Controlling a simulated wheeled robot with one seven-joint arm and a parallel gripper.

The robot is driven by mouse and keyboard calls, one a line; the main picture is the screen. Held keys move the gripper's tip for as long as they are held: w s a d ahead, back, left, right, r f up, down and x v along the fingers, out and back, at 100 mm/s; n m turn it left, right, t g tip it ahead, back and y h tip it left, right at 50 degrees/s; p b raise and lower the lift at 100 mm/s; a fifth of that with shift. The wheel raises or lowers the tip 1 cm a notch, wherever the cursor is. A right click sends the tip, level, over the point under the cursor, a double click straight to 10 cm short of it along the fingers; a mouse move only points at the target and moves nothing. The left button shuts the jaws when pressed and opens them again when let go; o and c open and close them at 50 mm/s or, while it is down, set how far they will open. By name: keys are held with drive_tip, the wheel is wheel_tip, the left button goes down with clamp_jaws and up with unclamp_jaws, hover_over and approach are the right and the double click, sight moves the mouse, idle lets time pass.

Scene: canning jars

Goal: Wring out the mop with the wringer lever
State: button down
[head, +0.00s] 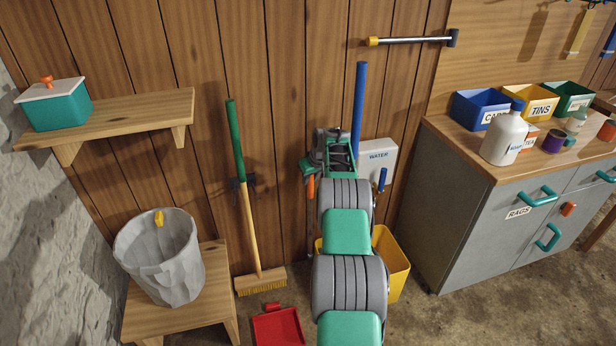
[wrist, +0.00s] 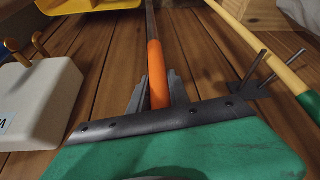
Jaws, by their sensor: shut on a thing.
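The wringer lever has an orange grip (head: 311,188) on a thin dark shaft. In the wrist view the orange grip (wrist: 156,75) stands between the two grey fingers of my gripper (wrist: 158,92), which is shut on it. The shaft runs on toward the yellow bucket (wrist: 90,4). In the head view the bucket (head: 393,268) stands on the floor, largely behind my arm. A blue pole (head: 358,110), seemingly the mop handle, rises steeply behind my gripper. The mop head and the wringer are hidden by my arm.
A white WATER box (head: 378,158) is on the wall to the right. A broom (head: 250,220) leans at the left above a red dustpan (head: 278,328). A grey bin (head: 165,262) stands on a low wooden stool. A grey cabinet (head: 470,220) stands at the right.

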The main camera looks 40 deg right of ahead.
drive_tip(key=shift+w, duration=0.15)
drive_tip(key=c, duration=1.7)
unclamp_jaws()
drive_tip(key=shift+r, duration=0.1)
drive_tip(key=shift+o, duration=0.9)
drive_tip(key=shift+w, duration=0.15)
drive_tip(key=shift+o, duration=1.4)
drive_tip(key=shift+d, duration=0.1)
drive_tip(key=shift+s, duration=0.2)
drive_tip(key=v, duration=0.7)
drive_tip(key=shift+s+r+p, duration=0.15)
drive_tip(key=shift+r+p, duration=0.1)
drive_tip(key=shift+p, duration=0.05)
